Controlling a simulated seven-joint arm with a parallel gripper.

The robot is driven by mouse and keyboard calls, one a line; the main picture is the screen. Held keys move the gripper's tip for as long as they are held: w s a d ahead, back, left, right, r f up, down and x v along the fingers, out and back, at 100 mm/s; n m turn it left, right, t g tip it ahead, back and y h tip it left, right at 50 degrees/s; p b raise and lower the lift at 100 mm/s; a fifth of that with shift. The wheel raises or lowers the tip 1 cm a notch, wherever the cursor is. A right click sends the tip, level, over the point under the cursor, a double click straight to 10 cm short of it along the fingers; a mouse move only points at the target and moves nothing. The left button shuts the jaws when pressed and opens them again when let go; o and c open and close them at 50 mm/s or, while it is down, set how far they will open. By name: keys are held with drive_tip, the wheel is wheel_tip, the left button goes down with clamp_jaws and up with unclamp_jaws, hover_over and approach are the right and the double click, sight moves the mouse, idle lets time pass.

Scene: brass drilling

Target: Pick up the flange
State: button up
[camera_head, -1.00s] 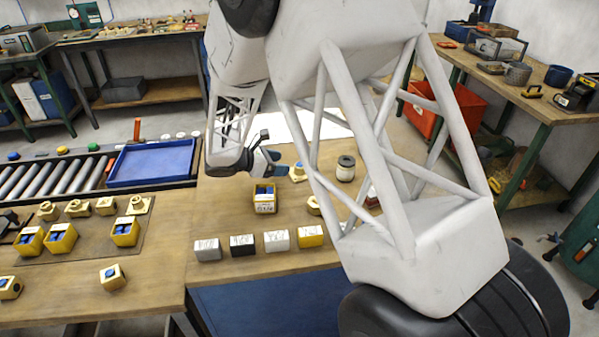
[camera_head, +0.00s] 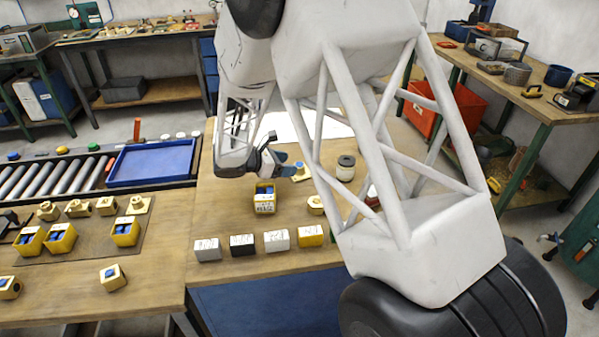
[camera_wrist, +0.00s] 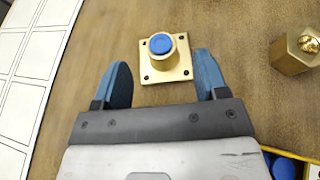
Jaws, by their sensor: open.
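The flange (camera_wrist: 168,60) is a brass piece with a square plate, holes at its corners and a round boss with a blue centre. In the wrist view it lies on the wooden table between and just beyond the fingertips of my gripper (camera_wrist: 160,72). The two blue fingers are open and apart from it, one on each side. In the head view the flange (camera_head: 300,173) sits just right of my gripper (camera_head: 277,163), partly hidden by my arm.
A yellow box with blue parts (camera_head: 264,199) stands close in front of my gripper. A brass hex part (camera_wrist: 293,52) lies to the right in the wrist view. A row of small blocks (camera_head: 277,241) stands nearer. A white sheet (camera_wrist: 28,70) lies on the left.

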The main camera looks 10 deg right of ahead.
sight(300, 165)
drive_tip(key=shift+x, duration=2.6)
drive_tip(key=shift+r, duration=0.1)
clamp_jaws()
